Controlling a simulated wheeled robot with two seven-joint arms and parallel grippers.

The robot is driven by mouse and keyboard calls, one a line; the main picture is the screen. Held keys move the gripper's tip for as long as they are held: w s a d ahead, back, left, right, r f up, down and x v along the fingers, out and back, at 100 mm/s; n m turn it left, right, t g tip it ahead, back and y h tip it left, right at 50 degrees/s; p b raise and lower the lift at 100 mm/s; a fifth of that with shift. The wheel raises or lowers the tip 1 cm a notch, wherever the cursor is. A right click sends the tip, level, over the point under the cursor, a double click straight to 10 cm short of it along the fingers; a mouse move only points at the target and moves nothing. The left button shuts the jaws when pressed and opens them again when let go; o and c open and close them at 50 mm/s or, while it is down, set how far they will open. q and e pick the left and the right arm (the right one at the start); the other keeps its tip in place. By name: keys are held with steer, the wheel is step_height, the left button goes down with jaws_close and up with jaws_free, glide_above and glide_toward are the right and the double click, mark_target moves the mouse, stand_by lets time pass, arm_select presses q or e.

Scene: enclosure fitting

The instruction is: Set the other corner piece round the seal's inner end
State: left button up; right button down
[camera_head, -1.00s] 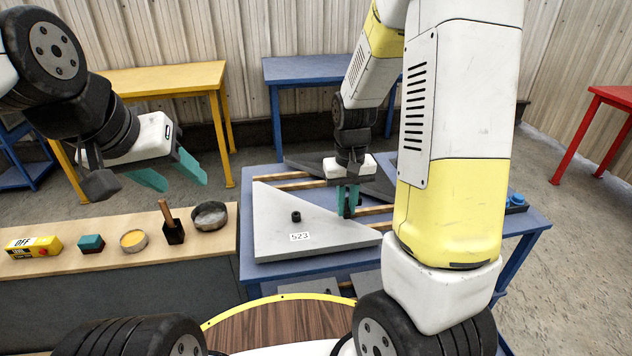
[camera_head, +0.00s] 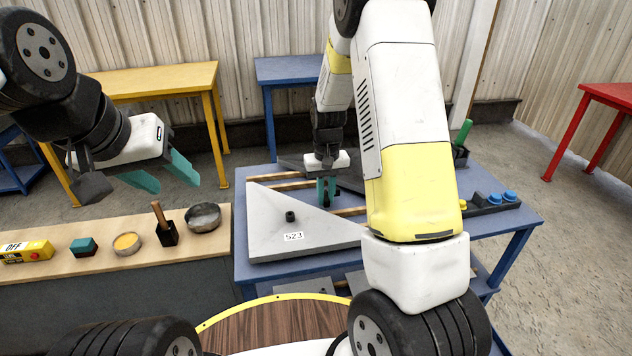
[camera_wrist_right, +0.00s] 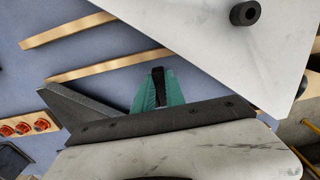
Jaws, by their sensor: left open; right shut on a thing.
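My right gripper (camera_head: 326,191) is upright over the blue table, just behind the grey triangular panel marked 523 (camera_head: 275,220). In the right wrist view its teal fingers (camera_wrist_right: 158,90) are shut on a small black piece (camera_wrist_right: 159,83), probably the corner piece. The fingers hide part of it. The grey panel, with a black knob, also shows in the right wrist view (camera_wrist_right: 200,35), apart from the fingers. I cannot pick out the seal or its inner end. My left gripper (camera_head: 162,181) is open and empty, raised above the wooden bench at the left.
Pale wooden strips (camera_head: 275,186) lie on the blue table (camera_head: 480,228). A rack with blue caps (camera_head: 495,200) stands at its right end. The bench (camera_head: 75,213) carries a yellow OFF box (camera_head: 25,251), a shallow bowl (camera_head: 203,217) and small items. My right arm hides part of the table.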

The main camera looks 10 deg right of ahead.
steer(key=shift+f, duration=0.1)
steer(key=shift+f, duration=0.4)
steer(key=shift+f, duration=0.1)
steer(key=c, duration=1.4)
jaws_free()
